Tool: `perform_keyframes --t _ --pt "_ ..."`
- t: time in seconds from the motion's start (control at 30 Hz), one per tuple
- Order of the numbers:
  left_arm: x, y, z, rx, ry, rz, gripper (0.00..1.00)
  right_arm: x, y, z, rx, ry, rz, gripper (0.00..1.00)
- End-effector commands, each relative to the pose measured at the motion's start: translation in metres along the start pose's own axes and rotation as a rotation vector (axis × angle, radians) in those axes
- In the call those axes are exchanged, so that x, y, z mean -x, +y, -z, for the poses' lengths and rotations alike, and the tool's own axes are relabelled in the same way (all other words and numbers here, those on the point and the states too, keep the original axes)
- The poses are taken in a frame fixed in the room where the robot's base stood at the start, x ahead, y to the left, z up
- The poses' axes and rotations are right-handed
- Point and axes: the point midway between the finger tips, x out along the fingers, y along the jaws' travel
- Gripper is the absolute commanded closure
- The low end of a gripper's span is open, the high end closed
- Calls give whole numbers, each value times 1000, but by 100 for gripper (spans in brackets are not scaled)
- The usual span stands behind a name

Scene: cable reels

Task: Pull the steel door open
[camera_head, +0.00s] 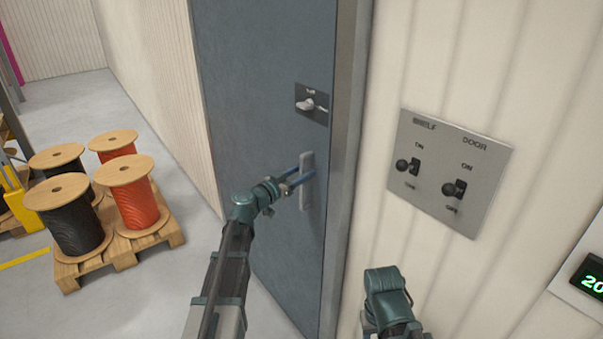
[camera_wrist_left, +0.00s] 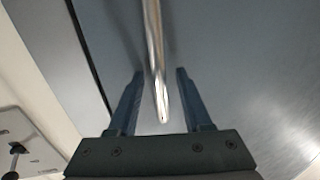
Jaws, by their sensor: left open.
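The steel door (camera_head: 262,110) is a blue-grey panel in the middle of the head view and looks shut against its frame (camera_head: 347,120). A vertical bar handle (camera_head: 305,200) is on its right side, below a small plate with a latch knob (camera_head: 308,104). My left gripper (camera_head: 300,180) is at the handle with its fingers open. In the left wrist view the handle (camera_wrist_left: 153,50) runs between the two spread fingers of the left gripper (camera_wrist_left: 159,74), with gaps on both sides. My right gripper is out of view.
A switch panel (camera_head: 484,151) with shelf and door levers is on the wall right of the door. Part of a green digital display (camera_head: 592,284) shows at the right edge. Cable reels (camera_head: 133,190) stand on a pallet (camera_head: 160,235) at left. Floor lies clear between pallet and door.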

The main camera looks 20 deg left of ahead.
Motion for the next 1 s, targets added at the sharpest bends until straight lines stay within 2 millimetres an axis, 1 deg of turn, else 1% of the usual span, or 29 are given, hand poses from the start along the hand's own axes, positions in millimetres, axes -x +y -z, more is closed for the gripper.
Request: perform_keyframes --t 0.03,0.17,0.2,0.27,0.3,1.0 --pt "0 0 0 0 0 0 50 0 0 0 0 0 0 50" --pt "0 0 0 0 0 0 74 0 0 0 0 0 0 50" --pt "0 0 0 0 0 0 81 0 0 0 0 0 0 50" --pt "0 0 0 0 0 0 92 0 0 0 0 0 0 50" --pt "0 0 0 0 0 0 99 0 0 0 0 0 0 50" --pt "0 0 0 0 0 0 100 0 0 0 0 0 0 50"
